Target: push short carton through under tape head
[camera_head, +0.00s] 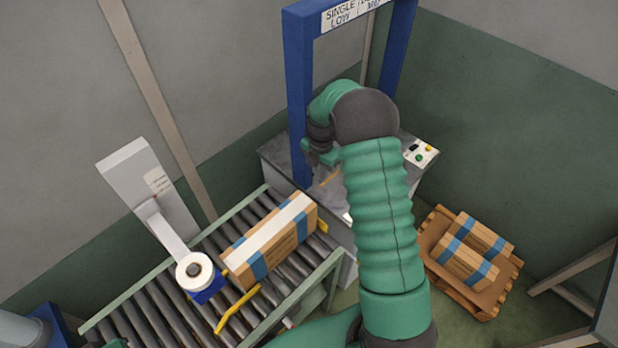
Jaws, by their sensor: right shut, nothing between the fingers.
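A brown carton (265,252) with blue bands and a white strip along its top lies on the roller conveyor (130,322). It is just right of the tape head (193,270), a white roll on a pale arm with a blue part below. Whether the tape head touches the carton cannot be told. My right gripper (322,158) is shut and empty, beyond the carton's far right end, near the blue frame and apart from the carton. My right arm partly hides it. My left gripper is not in view.
A blue frame (299,95) with a lettered sign stands over a grey metal table (275,155) at the conveyor's far end. A button panel (420,153) is on its right. Yellow guides (238,309) flank the carton. A wooden pallet (437,222) with banded cartons is on the floor at right.

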